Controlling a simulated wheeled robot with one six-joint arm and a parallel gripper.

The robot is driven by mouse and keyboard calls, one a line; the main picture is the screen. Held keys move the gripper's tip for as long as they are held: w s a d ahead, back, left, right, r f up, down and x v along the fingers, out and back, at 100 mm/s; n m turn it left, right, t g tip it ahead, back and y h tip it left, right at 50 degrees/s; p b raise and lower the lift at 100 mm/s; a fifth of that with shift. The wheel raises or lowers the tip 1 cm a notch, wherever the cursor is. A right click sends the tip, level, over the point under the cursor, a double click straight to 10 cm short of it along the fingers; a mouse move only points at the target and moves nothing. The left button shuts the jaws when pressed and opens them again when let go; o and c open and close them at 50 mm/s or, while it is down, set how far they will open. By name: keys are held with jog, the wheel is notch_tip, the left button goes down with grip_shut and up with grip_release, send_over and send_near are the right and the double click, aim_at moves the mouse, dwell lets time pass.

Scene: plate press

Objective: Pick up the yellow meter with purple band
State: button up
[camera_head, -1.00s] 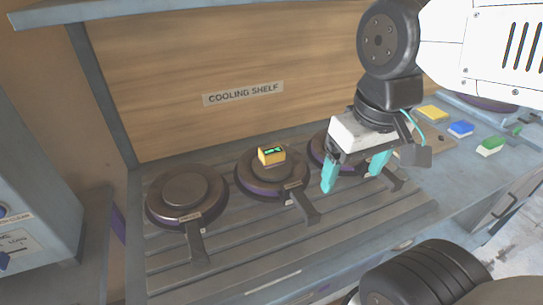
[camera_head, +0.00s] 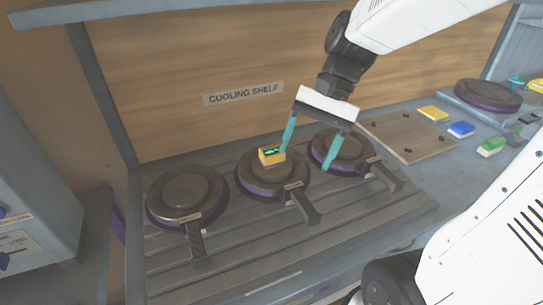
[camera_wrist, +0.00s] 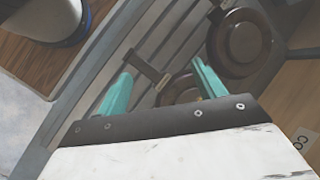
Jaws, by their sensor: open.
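A small yellow meter (camera_head: 270,158) with a dark and green display sits on top of the middle round plate weight (camera_head: 258,182). Its purple band cannot be made out at this size. My gripper (camera_head: 305,159) is open and empty, fingers pointing down. In the head view its left teal finger appears just right of the meter, and its right finger is in front of the right round plate (camera_head: 349,147). In the wrist view my gripper (camera_wrist: 162,68) shows both fingers apart with nothing between them. I cannot make out the meter there.
A left round plate (camera_head: 187,188) stands on the slatted cooling shelf. Handles stick out toward the front. A wooden board (camera_head: 410,138), yellow (camera_head: 433,113), blue (camera_head: 461,129) and green (camera_head: 491,147) blocks lie to the right. The wooden back wall (camera_head: 200,60) rises behind.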

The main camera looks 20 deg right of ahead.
jog(key=w+d+f+m+y, duration=0.3)
jog(key=w+f+m+y, duration=0.25)
jog(key=w, duration=0.35)
jog(key=m+t+y, duration=0.2)
jog(key=m, duration=0.3)
send_near(272, 150)
jog(key=shift+a+f, duration=0.95)
jog(key=shift+f, duration=0.2)
jog(key=shift+w+a+f+y, duration=0.1)
jog(key=shift+a+f+y, duration=0.05)
jog(key=shift+y, duration=0.1)
jog(key=x, duration=0.7)
jog(key=shift+a+f, duration=0.1)
jog(key=shift+a, duration=0.1)
jog(key=c, duration=1.2)
